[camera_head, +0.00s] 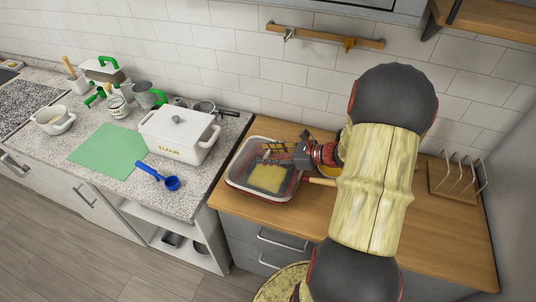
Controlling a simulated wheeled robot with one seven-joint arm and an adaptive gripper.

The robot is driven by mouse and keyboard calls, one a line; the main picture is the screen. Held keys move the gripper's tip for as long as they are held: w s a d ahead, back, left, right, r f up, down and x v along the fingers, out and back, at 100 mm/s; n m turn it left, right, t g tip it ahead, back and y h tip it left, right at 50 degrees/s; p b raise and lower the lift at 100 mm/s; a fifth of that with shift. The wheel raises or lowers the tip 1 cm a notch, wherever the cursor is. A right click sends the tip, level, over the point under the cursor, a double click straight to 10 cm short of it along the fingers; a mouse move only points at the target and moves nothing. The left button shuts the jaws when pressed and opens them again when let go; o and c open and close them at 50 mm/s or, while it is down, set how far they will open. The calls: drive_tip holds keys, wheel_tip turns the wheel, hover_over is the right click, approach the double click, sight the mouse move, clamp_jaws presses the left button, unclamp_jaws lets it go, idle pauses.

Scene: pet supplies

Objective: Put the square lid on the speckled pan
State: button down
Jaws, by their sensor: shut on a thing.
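The pan (258,199) sits on the wooden counter left of my arm, squarish, with a pale wall and reddish edging. A dark, see-through square that looks like the lid (245,168) lies over or just above the pan's opening, and a yellow patch shows through it. I cannot tell whether the lid touches the rim all round. My gripper (272,156) reaches in from the right, low over the pan's back part, shut on what appears to be the lid. The grip point is small and dark. A light wooden handle (321,182) sticks out to the right, partly behind my arm.
A white flour box (180,137), a blue scoop (171,183) and a green mat (107,150) are on the speckled counter to the left. A wire-and-wood rack (458,180) stands at the right. The wooden counter's front right (440,255) is clear.

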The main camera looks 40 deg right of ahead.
drive_tip(key=shift+f, duration=0.35)
idle(1.0)
drive_tip(key=c, duration=1.1)
unclamp_jaws()
drive_tip(key=shift+c, duration=0.2)
drive_tip(key=shift+o, duration=0.2)
drive_tip(key=shift+f, duration=0.1)
drive_tip(key=shift+s, duration=0.15)
drive_tip(key=v, duration=1.1)
drive_tip(key=shift+s+d+r, duration=0.15)
drive_tip(key=shift+s+r, duration=0.1)
drive_tip(key=shift+s, duration=0.05)
